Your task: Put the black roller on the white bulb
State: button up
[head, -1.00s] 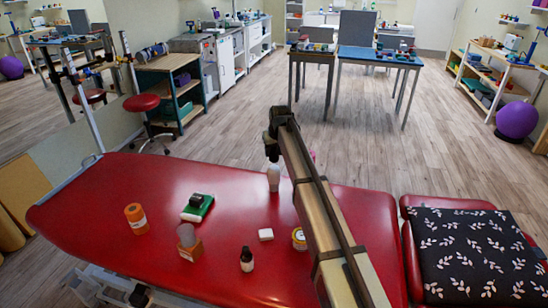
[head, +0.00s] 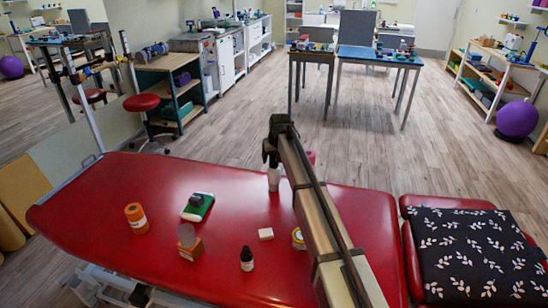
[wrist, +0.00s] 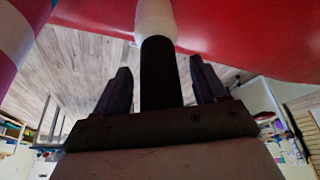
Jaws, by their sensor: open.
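The white bulb (head: 274,181) stands on the red couch, just below my gripper (head: 271,158) in the head view. In the wrist view the white bulb (wrist: 156,20) is at the top centre. The black roller (wrist: 160,75) lies end-on against it, in line with it, between my fingers. My gripper (wrist: 154,88) is open, with a gap on each side of the roller. In the head view the roller is hard to tell from the dark fingers.
A pink-striped thing (wrist: 14,38) is close to my gripper.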

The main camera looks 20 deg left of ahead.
jog(key=v, duration=1.2)
